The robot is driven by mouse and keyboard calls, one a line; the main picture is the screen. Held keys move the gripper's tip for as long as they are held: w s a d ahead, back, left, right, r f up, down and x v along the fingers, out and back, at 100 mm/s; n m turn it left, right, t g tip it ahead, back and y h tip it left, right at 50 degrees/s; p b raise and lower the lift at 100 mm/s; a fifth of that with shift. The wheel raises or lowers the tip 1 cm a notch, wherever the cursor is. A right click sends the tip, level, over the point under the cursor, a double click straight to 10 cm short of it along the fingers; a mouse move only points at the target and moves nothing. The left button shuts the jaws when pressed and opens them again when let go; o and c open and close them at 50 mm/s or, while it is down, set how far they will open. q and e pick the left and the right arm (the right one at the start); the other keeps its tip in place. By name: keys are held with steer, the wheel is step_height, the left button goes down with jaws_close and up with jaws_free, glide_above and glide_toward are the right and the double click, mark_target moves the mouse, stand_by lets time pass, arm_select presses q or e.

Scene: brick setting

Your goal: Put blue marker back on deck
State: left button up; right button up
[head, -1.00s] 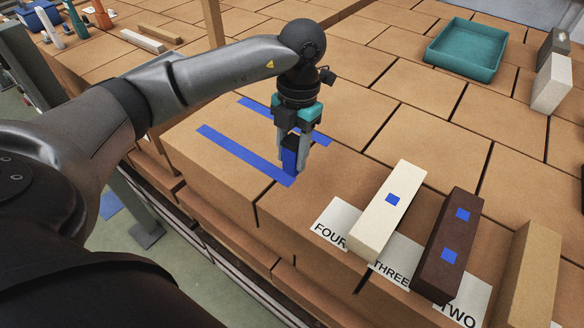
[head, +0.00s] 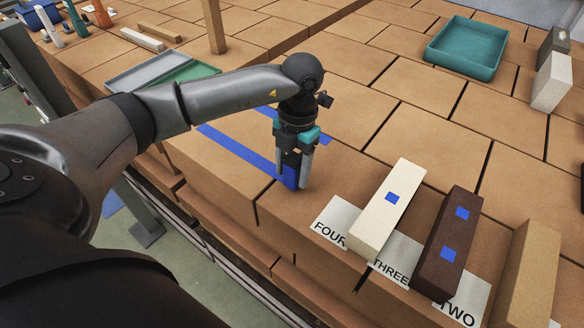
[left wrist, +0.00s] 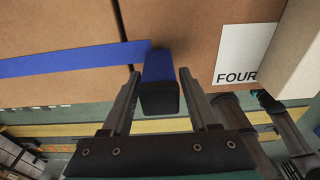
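The blue marker (head: 291,177) is a small blue block with a dark top. It stands about upright at the near end of a long blue strip (head: 240,150) on the brick deck (head: 225,172). In the left wrist view the marker (left wrist: 160,85) sits between the fingers of my left gripper (left wrist: 160,72), with a narrow gap on each side. My left gripper (head: 292,182) points down around the marker, its fingers apart. The marker's base seems to touch the deck, though the fingers partly hide it. My right gripper is not in view.
To the right, a cream block (head: 388,210), a dark brown block (head: 447,245) and a tan block (head: 527,275) lie beside number cards. A teal tray (head: 467,48) is at the back. The deck's front edge drops off near the marker.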

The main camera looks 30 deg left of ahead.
arm_select(q)
steer(key=shift+o, duration=0.9)
steer(key=shift+r, duration=0.15)
steer(key=r, duration=0.3)
steer(key=w+r, duration=0.1)
steer(key=r, duration=0.3)
steer(key=r+b, duration=0.1)
steer(key=r, duration=0.2)
steer(key=shift+w+r, duration=0.15)
steer(key=shift+r, duration=0.85)
